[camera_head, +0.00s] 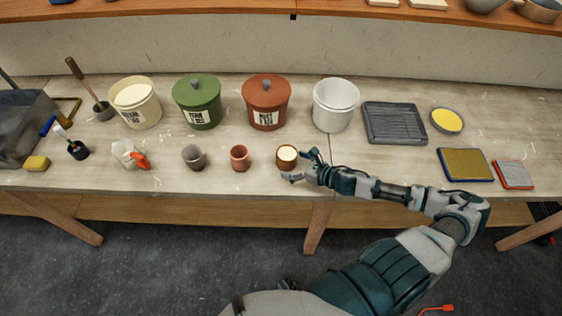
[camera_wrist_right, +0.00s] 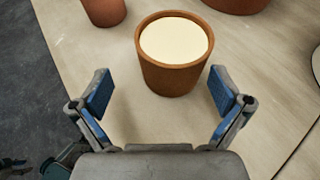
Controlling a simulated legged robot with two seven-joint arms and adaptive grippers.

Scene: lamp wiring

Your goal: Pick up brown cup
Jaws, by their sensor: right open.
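The brown cup (camera_head: 286,159) stands upright on the table near its front edge and has a cream-coloured top surface. In the right wrist view the brown cup (camera_wrist_right: 172,62) is just beyond the fingertips, roughly centred between them. My right gripper (camera_head: 302,166) is open and reaches in from the right, close beside the cup. In the right wrist view the gripper (camera_wrist_right: 158,90) shows its two blue finger pads spread apart with nothing between them. My left gripper does not show.
A reddish-brown cup (camera_head: 240,158) and a grey cup (camera_head: 194,157) stand left of it. Behind are a red-brown lidded bucket (camera_head: 266,102), a green bucket (camera_head: 198,102) and a white bucket (camera_head: 335,105). A grey tray (camera_head: 394,123) lies to the right. A shelf (camera_head: 420,14) runs above.

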